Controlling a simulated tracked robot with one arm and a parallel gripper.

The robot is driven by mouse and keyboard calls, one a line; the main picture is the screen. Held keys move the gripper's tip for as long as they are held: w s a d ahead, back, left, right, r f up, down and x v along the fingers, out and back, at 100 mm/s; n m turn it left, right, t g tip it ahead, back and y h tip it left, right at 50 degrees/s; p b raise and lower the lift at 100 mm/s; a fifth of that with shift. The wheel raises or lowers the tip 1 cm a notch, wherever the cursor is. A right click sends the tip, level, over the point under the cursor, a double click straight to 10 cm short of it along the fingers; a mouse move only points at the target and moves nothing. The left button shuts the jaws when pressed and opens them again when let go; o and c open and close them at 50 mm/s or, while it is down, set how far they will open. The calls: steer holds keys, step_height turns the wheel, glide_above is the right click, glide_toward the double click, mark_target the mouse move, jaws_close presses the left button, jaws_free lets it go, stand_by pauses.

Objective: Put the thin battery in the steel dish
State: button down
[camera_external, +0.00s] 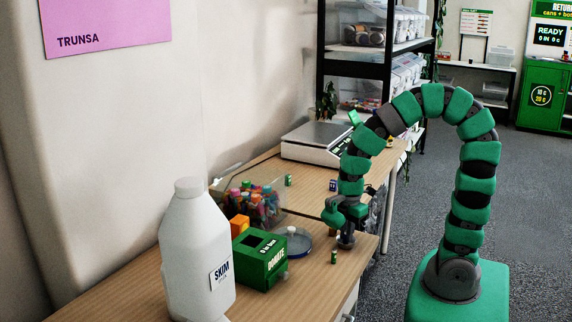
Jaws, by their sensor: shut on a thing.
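My gripper (346,239) points down over the right front part of the wooden table. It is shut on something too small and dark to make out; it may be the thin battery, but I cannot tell. A round grey-blue dish (304,245), likely the steel dish, lies just left of my gripper, partly hidden behind the green box. A small white thing (291,230) shows at the dish. A small green cylinder (334,257) stands on the table just in front of my gripper.
A green donation box (262,262), an orange block (239,225) and a large white bottle (197,255) stand left of the dish. A clear bin of colourful batteries (256,203) is behind.

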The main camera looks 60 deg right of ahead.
steer(key=c, duration=1.7)
jaws_free()
steer(key=shift+c, duration=0.2)
step_height(320, 180, up, 12)
steer(key=p, duration=0.4)
steer(key=shift+r, duration=0.15)
